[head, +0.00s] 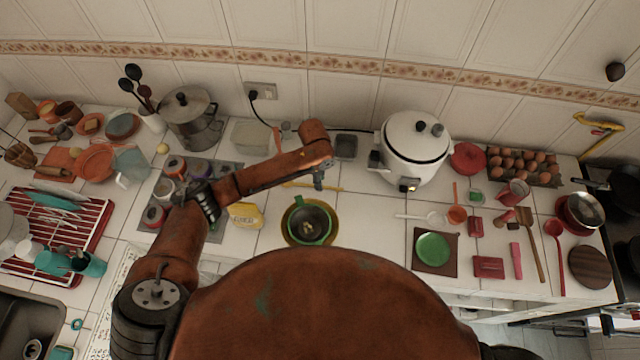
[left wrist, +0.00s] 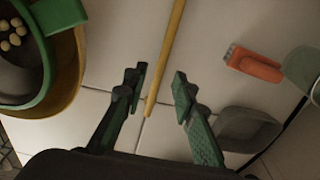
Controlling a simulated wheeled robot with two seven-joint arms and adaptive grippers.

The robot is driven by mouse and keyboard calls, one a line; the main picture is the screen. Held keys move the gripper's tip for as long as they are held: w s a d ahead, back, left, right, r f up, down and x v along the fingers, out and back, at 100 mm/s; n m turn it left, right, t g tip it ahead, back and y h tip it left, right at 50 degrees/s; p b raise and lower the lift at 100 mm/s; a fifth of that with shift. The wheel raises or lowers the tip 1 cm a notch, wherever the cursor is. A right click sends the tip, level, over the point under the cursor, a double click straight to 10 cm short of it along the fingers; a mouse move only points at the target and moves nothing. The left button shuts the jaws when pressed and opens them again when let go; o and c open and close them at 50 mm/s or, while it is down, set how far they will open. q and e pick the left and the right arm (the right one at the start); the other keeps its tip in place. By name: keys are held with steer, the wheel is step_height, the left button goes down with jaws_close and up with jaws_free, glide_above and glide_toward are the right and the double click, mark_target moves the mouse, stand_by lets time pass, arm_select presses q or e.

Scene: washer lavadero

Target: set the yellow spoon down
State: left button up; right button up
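The yellow spoon (head: 298,184) appears to lie on the white tiled counter behind the green-rimmed bowl. In the left wrist view its long thin handle (left wrist: 167,58) runs up out of the picture, and its near end lies between my fingertips in the picture. My left gripper (left wrist: 158,88) is open, with a clear gap on both sides of the handle and nothing held. In the head view my left gripper (head: 319,182) is above the spoon and partly covers it. The spoon's bowl is not clear in either view. My right gripper is not in view.
A green-rimmed bowl (head: 328,231) sits in a yellow dish (head: 287,222) close in front of the spoon. A white rice cooker (head: 415,150) stands to the right. An orange-handled tool (left wrist: 254,65) and a grey container (left wrist: 248,128) are near the gripper. Bare tiles show right of the bowl.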

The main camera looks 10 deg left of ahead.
arm_select(q)
step_height(320, 180, up, 9)
steer(key=shift+a+b, duration=0.3)
steer(key=shift+s, duration=0.1)
